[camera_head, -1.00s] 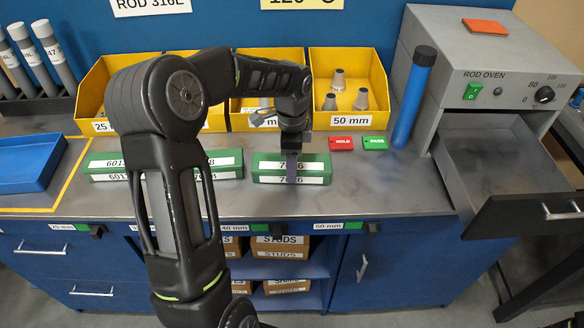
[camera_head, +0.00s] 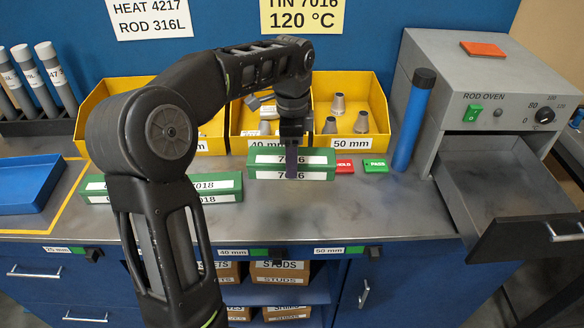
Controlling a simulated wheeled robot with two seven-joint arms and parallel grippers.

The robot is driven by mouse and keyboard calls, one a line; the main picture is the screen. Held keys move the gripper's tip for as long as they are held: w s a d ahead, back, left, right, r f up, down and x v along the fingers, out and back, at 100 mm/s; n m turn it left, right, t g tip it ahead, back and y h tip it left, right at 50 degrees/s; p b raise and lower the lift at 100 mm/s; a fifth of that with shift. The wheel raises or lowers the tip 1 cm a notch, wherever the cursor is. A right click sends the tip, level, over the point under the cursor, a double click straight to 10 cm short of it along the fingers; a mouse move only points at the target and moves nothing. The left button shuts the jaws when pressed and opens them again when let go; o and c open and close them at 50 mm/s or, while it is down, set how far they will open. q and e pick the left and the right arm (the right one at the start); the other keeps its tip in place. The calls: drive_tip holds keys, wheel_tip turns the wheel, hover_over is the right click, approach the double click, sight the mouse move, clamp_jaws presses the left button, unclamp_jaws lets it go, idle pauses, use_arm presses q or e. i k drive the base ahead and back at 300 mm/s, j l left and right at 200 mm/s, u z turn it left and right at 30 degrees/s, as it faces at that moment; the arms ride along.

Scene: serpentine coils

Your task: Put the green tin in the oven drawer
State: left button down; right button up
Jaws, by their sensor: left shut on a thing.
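A green tin (camera_head: 322,170) with white labels reading roughly 7016 is in front of the yellow bins, left of the small red and green blocks. My left gripper (camera_head: 291,163) comes down over it from above and is shut on it. The tin appears raised a little off the bench. A second, longer green tin (camera_head: 228,189) lies on the bench to its left, partly hidden by my left arm. The oven drawer (camera_head: 510,190), under the grey rod oven (camera_head: 495,75), is pulled open and looks empty. My right gripper is not in view.
Yellow bins (camera_head: 378,140) with metal parts line the back. A blue cylinder (camera_head: 413,120) with a black cap stands between the tin and the oven. Red (camera_head: 343,168) and green (camera_head: 375,166) blocks lie right of the tin. The bench front (camera_head: 370,215) is clear.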

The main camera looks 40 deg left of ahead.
sight(509, 215)
drive_tip(key=i+l+z, duration=0.2)
drive_tip(key=l, duration=0.3)
drive_tip(key=i+l+z, duration=0.2)
drive_tip(key=l, duration=0.3)
drive_tip(key=i+l+z, duration=0.2)
drive_tip(key=l, duration=0.25)
drive_tip(key=i, duration=0.1)
